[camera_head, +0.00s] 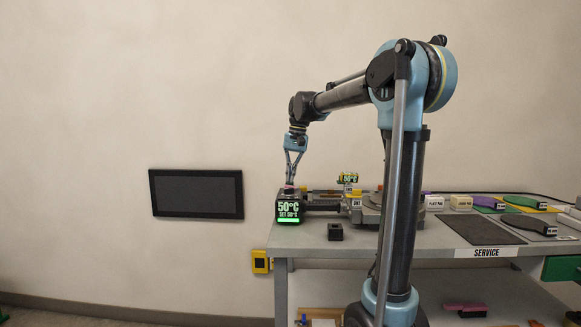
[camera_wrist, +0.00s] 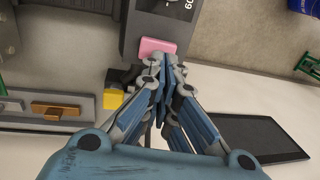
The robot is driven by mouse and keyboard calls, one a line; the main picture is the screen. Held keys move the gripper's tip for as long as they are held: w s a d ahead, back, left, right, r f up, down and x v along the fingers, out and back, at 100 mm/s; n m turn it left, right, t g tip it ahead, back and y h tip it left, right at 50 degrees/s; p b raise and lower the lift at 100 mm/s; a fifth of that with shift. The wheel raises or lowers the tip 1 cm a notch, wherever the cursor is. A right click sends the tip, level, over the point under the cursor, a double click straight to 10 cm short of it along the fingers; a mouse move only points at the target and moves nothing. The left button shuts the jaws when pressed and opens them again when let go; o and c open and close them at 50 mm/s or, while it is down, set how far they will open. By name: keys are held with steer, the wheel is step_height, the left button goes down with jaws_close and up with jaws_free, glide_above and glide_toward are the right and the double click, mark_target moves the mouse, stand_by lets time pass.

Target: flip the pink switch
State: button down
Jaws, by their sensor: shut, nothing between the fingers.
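The pink switch (camera_wrist: 158,45) is a small pink block on a dark grey housing, seen near the top middle of the wrist view. My gripper (camera_wrist: 165,61) is shut and empty, its fingertips at the near edge of the switch. I cannot tell whether they touch it. In the head view my gripper (camera_head: 290,182) points down over the dark control box (camera_head: 289,209), whose display reads "50°C SET 30°C" with a green bar. The switch is too small to make out clearly there.
The box stands at the left end of a grey bench (camera_head: 310,241). A yellow box (camera_head: 260,262) hangs beside the bench. A dark panel (camera_head: 196,193) is on the wall. Labelled blocks and tools lie at right.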

steer(key=shift+a+f, duration=0.1)
steer(key=shift+f, duration=0.5)
steer(key=shift+a+f+h, duration=0.3)
steer(key=shift+f+h, duration=0.05)
steer(key=shift+h, duration=0.25)
steer(key=shift+s+a+f, duration=0.15)
steer(key=shift+a, duration=0.3)
steer(key=shift+d, duration=0.15)
